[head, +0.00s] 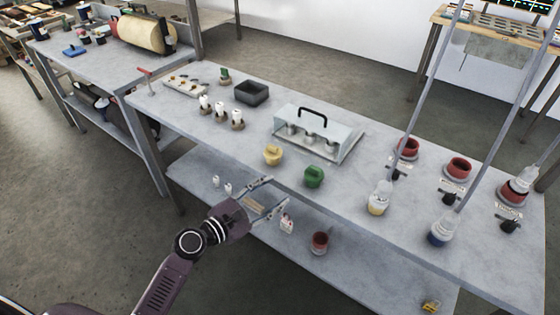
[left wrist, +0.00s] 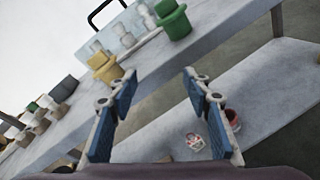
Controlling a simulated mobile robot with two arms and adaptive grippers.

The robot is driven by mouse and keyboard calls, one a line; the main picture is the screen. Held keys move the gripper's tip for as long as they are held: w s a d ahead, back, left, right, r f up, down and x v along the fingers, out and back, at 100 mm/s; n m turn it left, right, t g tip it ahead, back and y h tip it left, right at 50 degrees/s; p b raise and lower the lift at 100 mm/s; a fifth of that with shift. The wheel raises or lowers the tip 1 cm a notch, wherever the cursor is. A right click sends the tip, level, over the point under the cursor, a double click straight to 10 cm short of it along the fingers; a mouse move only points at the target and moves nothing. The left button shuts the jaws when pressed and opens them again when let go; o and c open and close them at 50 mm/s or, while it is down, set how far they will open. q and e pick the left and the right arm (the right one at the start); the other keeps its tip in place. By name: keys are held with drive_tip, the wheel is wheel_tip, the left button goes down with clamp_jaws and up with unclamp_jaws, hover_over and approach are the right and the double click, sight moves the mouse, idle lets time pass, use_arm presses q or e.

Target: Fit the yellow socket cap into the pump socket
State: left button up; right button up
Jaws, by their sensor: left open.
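The yellow socket cap (head: 272,155) stands on the grey bench near its front edge, left of a similar green cap (head: 314,176). In the left wrist view the yellow cap (left wrist: 104,66) is up and left of the fingers, and the green cap (left wrist: 172,18) is above them. My left gripper (head: 278,191) is open and empty, in front of the bench edge and apart from both caps. Its two blue-padded fingers (left wrist: 159,75) are spread. Several red round fittings (head: 458,168) sit on the right of the bench; I cannot tell which is the pump socket. My right gripper is not visible.
A clear cover with a black handle (head: 318,117) stands behind the caps. Bottles with yellow (head: 377,208) and blue (head: 437,238) contents stand right, near slanting grey poles. A black tray (head: 251,93) is at the back. The lower shelf (head: 260,228) holds small items.

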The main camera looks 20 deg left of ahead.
sight(271, 149)
use_arm(q)
drive_tip(key=w+a+r+n+t+y, duration=0.2)
drive_tip(key=w+a+r+n+t, duration=0.1)
drive_tip(key=w+a+r+n, duration=0.4)
drive_tip(key=shift+n, duration=0.5)
drive_tip(key=w+d, duration=0.1)
drive_tip(key=w+d+f, duration=0.1)
drive_tip(key=w, duration=0.1)
drive_tip(key=w+d, duration=0.2)
drive_tip(key=shift+f+p, duration=0.25)
drive_tip(key=shift+p, duration=0.05)
drive_tip(key=c, duration=1.1)
drive_tip(key=shift+c, duration=0.3)
drive_tip(key=shift+r, duration=0.1)
